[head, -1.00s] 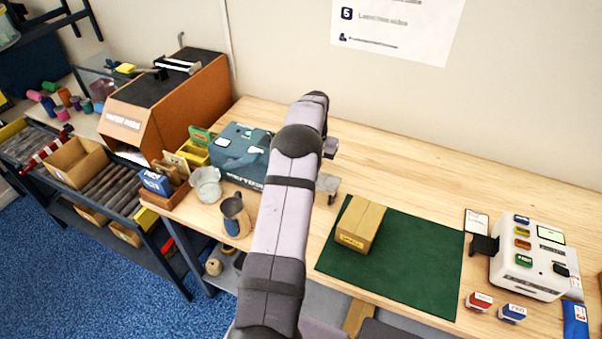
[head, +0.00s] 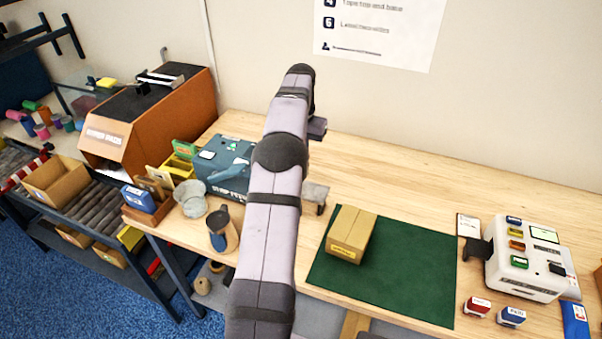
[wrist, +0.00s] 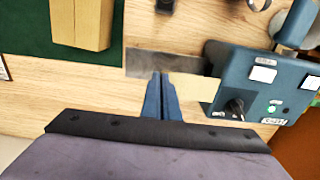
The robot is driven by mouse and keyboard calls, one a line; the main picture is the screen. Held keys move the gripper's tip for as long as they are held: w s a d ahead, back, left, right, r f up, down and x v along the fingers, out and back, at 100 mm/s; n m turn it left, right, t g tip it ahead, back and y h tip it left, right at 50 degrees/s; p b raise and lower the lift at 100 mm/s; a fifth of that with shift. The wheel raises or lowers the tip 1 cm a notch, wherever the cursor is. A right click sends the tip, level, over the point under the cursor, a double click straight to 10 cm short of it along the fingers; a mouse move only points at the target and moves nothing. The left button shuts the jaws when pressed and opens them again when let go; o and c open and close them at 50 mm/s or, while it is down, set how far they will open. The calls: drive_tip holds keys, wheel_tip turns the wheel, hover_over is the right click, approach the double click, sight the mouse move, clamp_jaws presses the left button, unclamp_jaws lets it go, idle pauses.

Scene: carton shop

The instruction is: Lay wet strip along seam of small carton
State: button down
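The small carton (head: 350,236) lies closed on the green mat (head: 410,275); part of it also shows at the top left of the wrist view (wrist: 82,22). The blue strip dispenser (head: 226,165) stands left of the mat, with its knob and buttons at the right of the wrist view (wrist: 255,82). A short pale strip (wrist: 200,89) spans from the dispenser side to my gripper (wrist: 161,75). The blue fingers are together and appear shut on the strip's end. In the head view my arm hides the fingers.
A grey block-like thing (head: 315,193) stands between dispenser and mat. A mug (head: 223,230) and a pale crumpled-looking bowl (head: 190,198) stand near the front edge. A white stamp machine (head: 528,258) stands right of the mat. The table behind the mat is clear.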

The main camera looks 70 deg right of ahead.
drive_tip(key=shift+s+r+m, duration=1)
drive_tip(key=shift+s+r, duration=4.1)
drive_tip(key=shift+s+a+m+p, duration=0.65)
drive_tip(key=shift+s+a, duration=1.45)
drive_tip(key=shift+s, duration=0.45)
drive_tip(key=s+a+f+m, duration=0.1)
drive_tip(key=a+f+m, duration=0.7)
drive_tip(key=m, duration=0.8)
wheel_tip(320, 180, down, 3)
drive_tip(key=shift+s+f, duration=0.2)
drive_tip(key=shift+s, duration=0.2)
